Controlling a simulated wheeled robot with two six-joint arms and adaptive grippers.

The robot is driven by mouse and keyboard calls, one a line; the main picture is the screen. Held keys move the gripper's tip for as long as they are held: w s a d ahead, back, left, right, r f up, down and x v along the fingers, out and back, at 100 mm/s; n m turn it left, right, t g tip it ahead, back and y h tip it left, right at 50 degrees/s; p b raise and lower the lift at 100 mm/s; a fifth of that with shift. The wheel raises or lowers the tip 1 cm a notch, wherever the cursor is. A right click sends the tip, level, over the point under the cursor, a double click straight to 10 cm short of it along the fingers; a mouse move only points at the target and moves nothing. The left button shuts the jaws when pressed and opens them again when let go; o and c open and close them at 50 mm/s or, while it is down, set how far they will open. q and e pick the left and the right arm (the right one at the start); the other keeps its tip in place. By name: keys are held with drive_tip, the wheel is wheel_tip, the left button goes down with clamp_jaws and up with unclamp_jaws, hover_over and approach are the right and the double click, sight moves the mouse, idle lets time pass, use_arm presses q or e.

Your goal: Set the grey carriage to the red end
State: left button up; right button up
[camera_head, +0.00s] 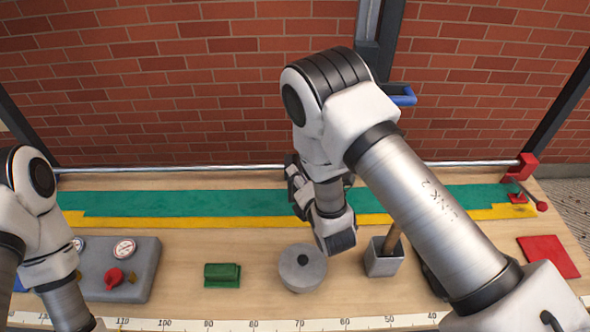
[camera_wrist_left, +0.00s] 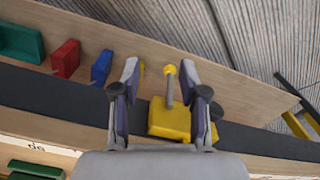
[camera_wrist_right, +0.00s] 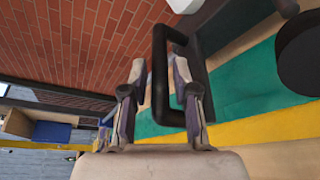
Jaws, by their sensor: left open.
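A silver rail (camera_head: 180,170) runs along the back of the bench. Its red end (camera_head: 526,165) is the red block at the far right, with a red-knobbed lever beside it. The grey carriage (camera_wrist_right: 228,35) shows as a dark body with a black loop handle (camera_wrist_right: 159,75) in the right wrist view; in the head view my right arm mostly hides it. My right gripper (camera_head: 300,192) is at the rail, its fingers either side of one handle bar and seemingly closed on it, one finger inside the loop (camera_wrist_right: 160,90). My left gripper (camera_wrist_left: 160,85) is open and empty above a yellow block (camera_wrist_left: 170,121).
A grey round weight (camera_head: 303,274), a green block (camera_head: 222,275), a grey holder (camera_head: 384,266) and a grey gauge panel (camera_head: 145,275) stand in front. A red mat (camera_head: 548,257) lies at right. The green strip (camera_head: 440,200) right of my gripper looks clear.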

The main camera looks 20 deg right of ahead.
drive_tip(key=x, duration=0.2)
drive_tip(key=shift+w+f, duration=0.15)
drive_tip(key=shift+w, duration=0.15)
drive_tip(key=shift+s, duration=0.1)
drive_tip(key=shift+c, duration=0.4)
clamp_jaws()
drive_tip(key=shift+d, duration=0.25)
drive_tip(key=d, duration=0.2)
drive_tip(key=s+d+b, duration=0.1)
drive_tip(key=d, duration=0.1)
drive_tip(key=shift+s+d+b, duration=0.1)
drive_tip(key=shift+s+b, duration=0.1)
drive_tip(key=shift+b, duration=0.1)
drive_tip(key=shift+o, duration=0.4)
unclamp_jaws()
drive_tip(key=shift+w, duration=0.1)
